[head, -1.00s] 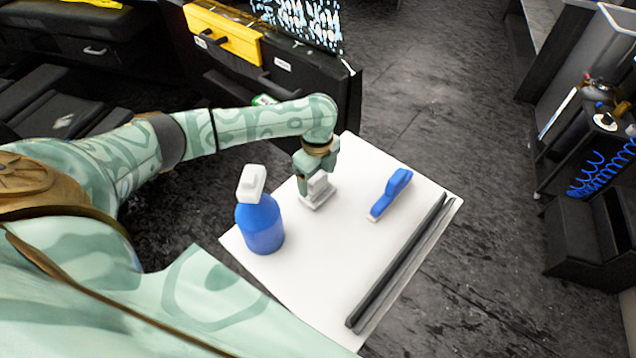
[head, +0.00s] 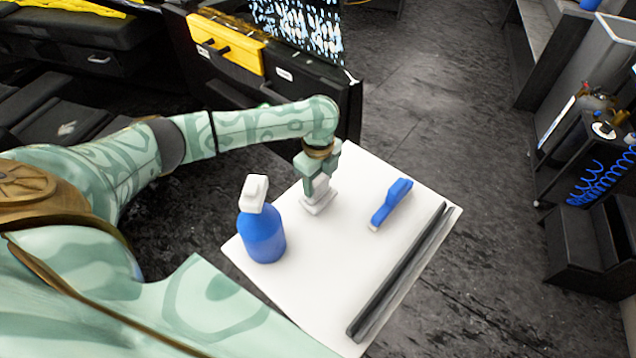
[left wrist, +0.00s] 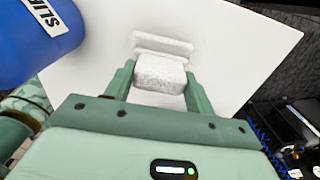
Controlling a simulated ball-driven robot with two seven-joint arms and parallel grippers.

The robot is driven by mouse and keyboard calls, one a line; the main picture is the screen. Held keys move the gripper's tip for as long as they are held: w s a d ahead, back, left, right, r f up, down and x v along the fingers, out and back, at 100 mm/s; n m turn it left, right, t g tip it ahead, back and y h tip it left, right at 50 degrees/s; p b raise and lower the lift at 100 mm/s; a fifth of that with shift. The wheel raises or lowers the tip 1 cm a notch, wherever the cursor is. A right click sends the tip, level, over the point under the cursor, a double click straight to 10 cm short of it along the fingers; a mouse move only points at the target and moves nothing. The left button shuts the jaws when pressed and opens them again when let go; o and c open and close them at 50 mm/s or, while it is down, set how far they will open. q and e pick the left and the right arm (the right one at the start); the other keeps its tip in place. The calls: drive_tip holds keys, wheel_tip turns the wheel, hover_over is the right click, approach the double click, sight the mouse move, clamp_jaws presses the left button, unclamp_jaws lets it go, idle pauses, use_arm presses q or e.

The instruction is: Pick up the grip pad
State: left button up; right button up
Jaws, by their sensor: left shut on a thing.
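The grip pad (head: 319,198) is a small white-grey block with a flat base, at the far left part of the white table. My left gripper (head: 318,185) points down over it and is shut on its upper part. In the left wrist view the pad (left wrist: 160,72) sits between the two fingers of my left gripper (left wrist: 160,80). The pad's base is at or very near the table top; I cannot tell whether it touches. My right gripper is not in view.
A blue spray bottle (head: 262,232) stands close to the left of the pad; it also shows in the left wrist view (left wrist: 35,40). A blue scraper-like tool (head: 391,204) and a long dark bar (head: 398,272) lie to the right on the white table (head: 310,285).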

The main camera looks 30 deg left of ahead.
use_arm(q)
drive_tip(key=s+d+r+p, duration=0.5)
drive_tip(key=s+d+r, duration=0.4)
drive_tip(key=s+r, duration=0.1)
drive_tip(key=shift+s+d+r+p, duration=0.15)
drive_tip(key=shift+s+r+p, duration=0.15)
drive_tip(key=shift+p, duration=0.1)
